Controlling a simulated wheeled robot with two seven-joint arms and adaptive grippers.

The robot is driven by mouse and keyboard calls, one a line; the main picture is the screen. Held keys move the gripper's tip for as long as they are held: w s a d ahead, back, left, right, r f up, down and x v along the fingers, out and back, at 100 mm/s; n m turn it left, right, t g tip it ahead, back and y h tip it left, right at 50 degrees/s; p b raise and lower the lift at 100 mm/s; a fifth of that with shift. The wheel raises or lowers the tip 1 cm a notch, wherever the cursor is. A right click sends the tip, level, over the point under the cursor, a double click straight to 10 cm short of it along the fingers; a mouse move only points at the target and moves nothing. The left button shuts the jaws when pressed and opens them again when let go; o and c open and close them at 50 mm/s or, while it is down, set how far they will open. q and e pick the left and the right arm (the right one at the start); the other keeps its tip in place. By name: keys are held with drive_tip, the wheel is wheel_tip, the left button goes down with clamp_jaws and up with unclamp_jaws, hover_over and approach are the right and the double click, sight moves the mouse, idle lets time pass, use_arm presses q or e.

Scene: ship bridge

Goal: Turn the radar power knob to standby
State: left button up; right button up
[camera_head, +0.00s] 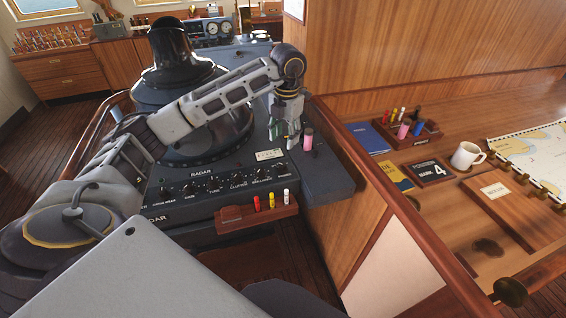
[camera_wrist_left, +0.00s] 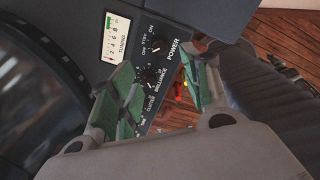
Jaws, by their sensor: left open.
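The radar panel (camera_head: 215,184) is a dark sloping console face with a row of black knobs. In the left wrist view the power knob (camera_wrist_left: 154,45) sits beside the POWER label, with OFF, STBY and ON marked around it. I cannot tell clearly where its pointer stands. In the head view the power knob is small, at the panel's right end. My left gripper (camera_head: 284,138) is open above that end. In the left wrist view its green-padded fingers (camera_wrist_left: 158,72) are spread, with the power knob slightly beyond the fingertips and apparently untouched.
The brilliance knob (camera_wrist_left: 152,76) is close to the power knob. A tuning meter (camera_wrist_left: 116,37) lies beside them. A red marker holder (camera_head: 256,217) sticks out below the panel. The chart table (camera_head: 455,215) is at right.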

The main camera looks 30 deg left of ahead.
sight(283, 164)
use_arm(q)
drive_tip(key=f, duration=0.4)
drive_tip(key=f+p, duration=0.1)
drive_tip(key=f, duration=0.3)
drive_tip(key=f+p, duration=0.1)
drive_tip(key=f, duration=0.3)
drive_tip(key=shift+a+f, duration=0.1)
drive_tip(key=shift+a, duration=0.2)
drive_tip(key=c, duration=1.1)
drive_tip(key=shift+o, duration=0.2)
